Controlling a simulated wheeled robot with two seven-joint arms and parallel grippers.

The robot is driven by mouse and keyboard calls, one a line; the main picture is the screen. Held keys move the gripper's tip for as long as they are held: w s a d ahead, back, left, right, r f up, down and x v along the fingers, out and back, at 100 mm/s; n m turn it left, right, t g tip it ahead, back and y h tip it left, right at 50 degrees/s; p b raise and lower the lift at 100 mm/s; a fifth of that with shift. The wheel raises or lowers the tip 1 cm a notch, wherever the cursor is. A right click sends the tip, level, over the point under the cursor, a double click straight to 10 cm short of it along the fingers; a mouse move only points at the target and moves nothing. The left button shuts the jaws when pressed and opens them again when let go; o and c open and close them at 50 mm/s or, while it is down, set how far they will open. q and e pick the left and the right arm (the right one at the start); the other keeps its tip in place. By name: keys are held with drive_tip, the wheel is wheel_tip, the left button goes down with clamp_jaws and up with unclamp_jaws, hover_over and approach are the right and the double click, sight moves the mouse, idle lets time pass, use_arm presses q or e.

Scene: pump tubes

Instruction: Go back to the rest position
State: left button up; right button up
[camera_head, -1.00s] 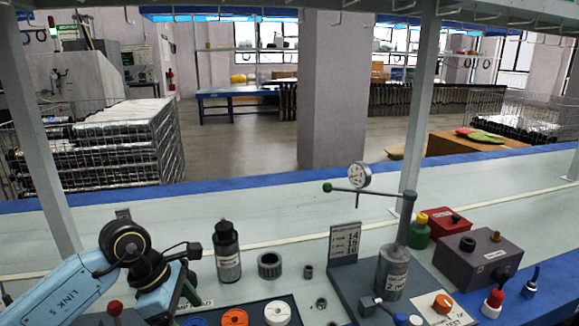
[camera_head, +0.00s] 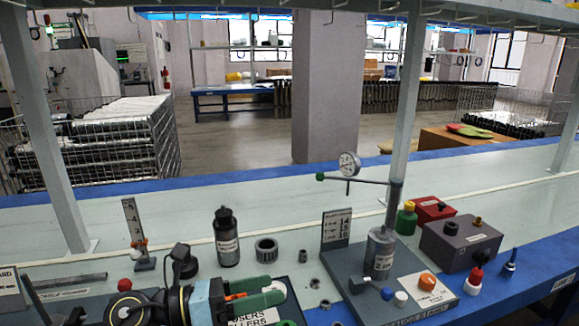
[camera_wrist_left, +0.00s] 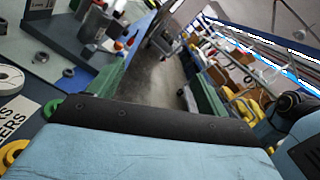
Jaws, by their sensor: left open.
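My left gripper (camera_head: 276,292) shows low in the head view, over the dark tray with the "ROLLERS" label (camera_head: 255,318). Its green fingers point right and are apart, with nothing seen between them. In the left wrist view the green fingers (camera_wrist_left: 155,88) stand wide apart, with floor and distant shelves between them. Part of the tray is hidden behind the gripper and arm. My right gripper is not in view.
A grey box (camera_head: 461,243) is further right. The pale bench behind is mostly clear.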

use_arm(q)
drive_tip(key=w+a+r+n+t+y, duration=0.25)
drive_tip(key=a+n+t+y, duration=0.5)
drive_tip(key=n+t, duration=1)
drive_tip(key=s+a+f+n+g+y, duration=0.4)
drive_tip(key=a+f+n+g+y, duration=0.55)
drive_tip(key=f+n, duration=0.75)
drive_tip(key=s+f+n+g+p, duration=0.4)
drive_tip(key=s+f+g+p, duration=0.2)
drive_tip(key=s+f+p, duration=0.45)
drive_tip(key=s+f+n+g+p, duration=0.5)
drive_tip(key=s+f, duration=0.3)
drive_tip(key=s, duration=0.6)
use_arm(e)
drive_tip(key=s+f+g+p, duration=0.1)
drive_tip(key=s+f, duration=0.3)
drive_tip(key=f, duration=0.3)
use_arm(q)
drive_tip(key=s+a+m+g+p, duration=0.1)
drive_tip(key=s+a+p, duration=0.2)
drive_tip(key=s+p, duration=1)
drive_tip(key=shift+s+r+g, duration=0.3)
drive_tip(key=shift+s, duration=0.25)
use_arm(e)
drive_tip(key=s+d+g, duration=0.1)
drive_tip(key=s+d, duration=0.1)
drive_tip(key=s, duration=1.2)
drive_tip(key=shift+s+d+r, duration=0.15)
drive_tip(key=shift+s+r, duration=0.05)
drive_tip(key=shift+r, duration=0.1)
